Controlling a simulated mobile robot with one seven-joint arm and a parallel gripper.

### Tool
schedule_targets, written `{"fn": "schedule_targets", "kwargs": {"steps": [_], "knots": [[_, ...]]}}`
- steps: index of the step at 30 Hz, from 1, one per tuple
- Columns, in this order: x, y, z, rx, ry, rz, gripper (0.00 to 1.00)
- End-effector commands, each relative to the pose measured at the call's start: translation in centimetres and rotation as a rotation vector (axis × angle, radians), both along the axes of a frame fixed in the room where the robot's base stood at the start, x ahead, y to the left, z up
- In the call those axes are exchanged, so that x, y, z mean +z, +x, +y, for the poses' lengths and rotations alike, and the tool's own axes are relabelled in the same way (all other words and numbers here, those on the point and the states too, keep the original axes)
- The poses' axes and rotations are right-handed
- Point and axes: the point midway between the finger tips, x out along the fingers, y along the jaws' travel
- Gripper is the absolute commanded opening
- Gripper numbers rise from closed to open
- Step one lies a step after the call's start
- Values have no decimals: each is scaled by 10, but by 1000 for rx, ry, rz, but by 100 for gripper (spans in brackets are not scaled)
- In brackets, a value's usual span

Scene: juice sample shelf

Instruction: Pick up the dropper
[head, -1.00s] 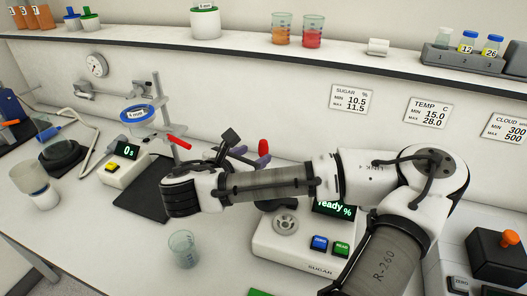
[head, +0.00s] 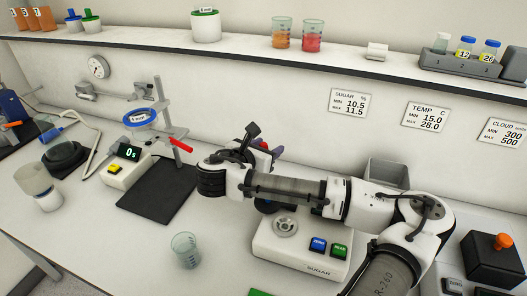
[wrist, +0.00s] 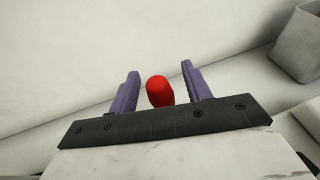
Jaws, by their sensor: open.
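The red rubber bulb of what looks like the dropper (wrist: 160,92) shows in the wrist view between the two purple fingers of my gripper (wrist: 160,69). The fingers are open, with a visible gap on each side of the bulb. The dropper's lower part cannot be made out. In the head view my wrist hides most of my gripper (head: 265,148), which is behind it near the back wall, and the dropper cannot be clearly seen there.
The sugar meter (head: 300,250) stands below my arm. A grey bin (head: 388,174) stands by the wall to the right. A ring stand (head: 160,120) with a red-handled clamp is to the left. An empty beaker (head: 186,250) stands in front. The shelf (head: 230,45) runs above.

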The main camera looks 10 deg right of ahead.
Motion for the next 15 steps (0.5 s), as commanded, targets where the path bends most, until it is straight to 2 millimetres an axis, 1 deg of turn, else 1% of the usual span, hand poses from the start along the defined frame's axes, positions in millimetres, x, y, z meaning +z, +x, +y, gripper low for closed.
{"fn": "schedule_targets", "kwargs": {"steps": [3, 8, 11, 15], "knots": [[-2, 3, -3, 1, 0, 0, 49], [-2, 3, -3, 1, 0, 0, 49], [-2, 3, -3, 1, 0, 0, 37], [-2, 3, -3, 1, 0, 0, 18]]}}
